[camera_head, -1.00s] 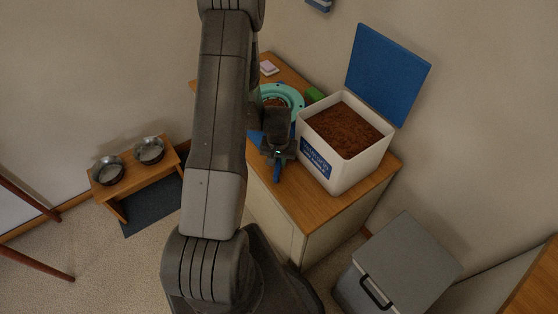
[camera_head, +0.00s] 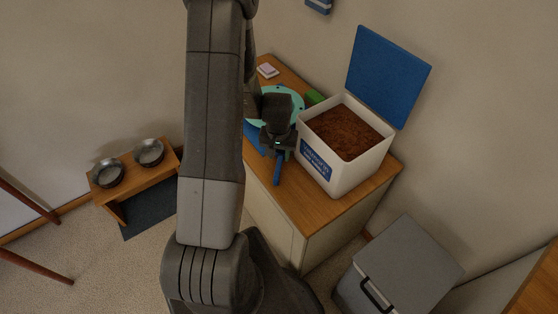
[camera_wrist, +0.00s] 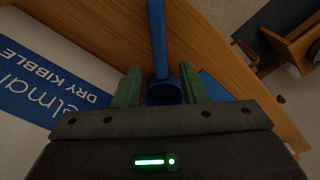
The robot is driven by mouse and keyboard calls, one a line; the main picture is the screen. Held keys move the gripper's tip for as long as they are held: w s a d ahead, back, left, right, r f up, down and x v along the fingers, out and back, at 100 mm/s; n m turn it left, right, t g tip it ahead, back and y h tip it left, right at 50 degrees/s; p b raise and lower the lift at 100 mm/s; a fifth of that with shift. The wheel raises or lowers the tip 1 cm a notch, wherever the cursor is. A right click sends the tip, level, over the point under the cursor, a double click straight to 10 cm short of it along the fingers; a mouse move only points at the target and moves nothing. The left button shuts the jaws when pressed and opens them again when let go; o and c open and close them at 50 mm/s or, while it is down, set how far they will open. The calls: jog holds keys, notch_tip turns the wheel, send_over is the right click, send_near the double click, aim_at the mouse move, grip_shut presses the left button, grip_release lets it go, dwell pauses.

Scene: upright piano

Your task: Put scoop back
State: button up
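The blue scoop (camera_wrist: 158,45) shows in the wrist view. Its round cup is at the fingers and its handle runs up the picture. In the head view its handle (camera_head: 278,171) shows over the wooden counter, near the front edge. My gripper (camera_wrist: 160,75) has its two green fingers apart, one on each side of the scoop's cup. Firm contact with the cup is not clear. In the head view my gripper (camera_head: 279,146) is just left of the white kibble bin (camera_head: 343,178). The bin is full of brown kibble (camera_head: 345,130), and its blue lid (camera_head: 388,73) stands open.
A teal-rimmed bowl (camera_head: 292,100) stands behind my gripper, partly hidden. A green item (camera_head: 315,97) and a pale pink item (camera_head: 267,70) are on the counter (camera_head: 325,217). A grey bin (camera_head: 408,262) stands at right. A low stand (camera_head: 140,185) with two metal bowls is at left.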

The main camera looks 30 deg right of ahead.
aim_at(279, 165)
notch_tip(279, 165, up, 6)
jog(key=shift+s+r, duration=0.15)
jog(key=shift+r, duration=0.05)
jog(key=shift+a, duration=0.1)
dwell(0.4)
